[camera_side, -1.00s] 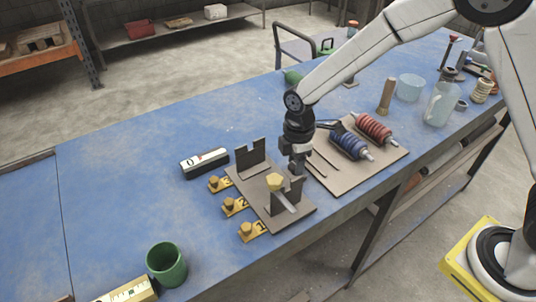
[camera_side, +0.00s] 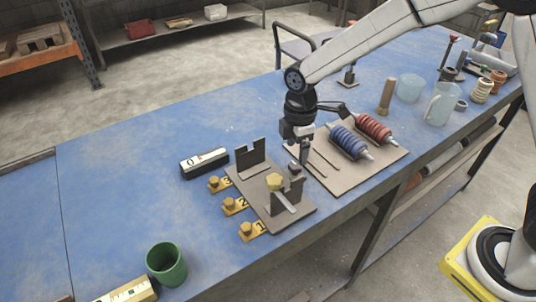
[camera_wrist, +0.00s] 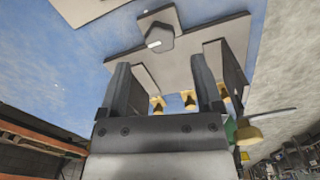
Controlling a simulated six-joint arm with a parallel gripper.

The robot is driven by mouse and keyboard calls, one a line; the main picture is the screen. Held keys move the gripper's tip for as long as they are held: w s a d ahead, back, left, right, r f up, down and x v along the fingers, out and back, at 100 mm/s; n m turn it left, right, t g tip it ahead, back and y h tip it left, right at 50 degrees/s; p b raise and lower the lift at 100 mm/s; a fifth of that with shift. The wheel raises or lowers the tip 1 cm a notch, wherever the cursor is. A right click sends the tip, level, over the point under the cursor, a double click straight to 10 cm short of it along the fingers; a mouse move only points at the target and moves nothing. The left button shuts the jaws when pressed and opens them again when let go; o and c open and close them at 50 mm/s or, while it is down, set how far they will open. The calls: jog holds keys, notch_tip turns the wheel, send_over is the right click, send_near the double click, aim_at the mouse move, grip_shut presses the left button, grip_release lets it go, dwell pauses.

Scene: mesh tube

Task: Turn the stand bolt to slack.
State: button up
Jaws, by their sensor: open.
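The stand (camera_side: 262,190) is a brown plate with two dark notched uprights on the blue bench. The stand bolt (camera_wrist: 160,38) is a grey hex head with a white mark, on a tab at the plate's end. In the side view the stand bolt (camera_side: 295,169) is a small dark block just below my fingers. My gripper (camera_side: 303,158) points down and is open, over that end of the stand. In the wrist view my gripper (camera_wrist: 161,66) has its two fingers apart with nothing between them; the bolt shows beyond the tips.
Yellow bolts on numbered tags (camera_side: 235,205) line the stand's left side. A black-and-white box (camera_side: 204,161) stands behind. A board with blue and red rollers (camera_side: 349,143) lies close right. A green cup (camera_side: 166,264) stands front left.

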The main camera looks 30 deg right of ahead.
aim_at(296, 164)
jog(key=shift+r, duration=1.65)
jog(key=shift+s+d+m, duration=0.35)
jog(key=shift+d+m, duration=0.15)
jog(key=s+d+f+m+t, duration=0.2)
jog(key=s+d+m, duration=0.9)
jog(key=s+m, duration=0.3)
jog(key=shift+t, duration=0.3)
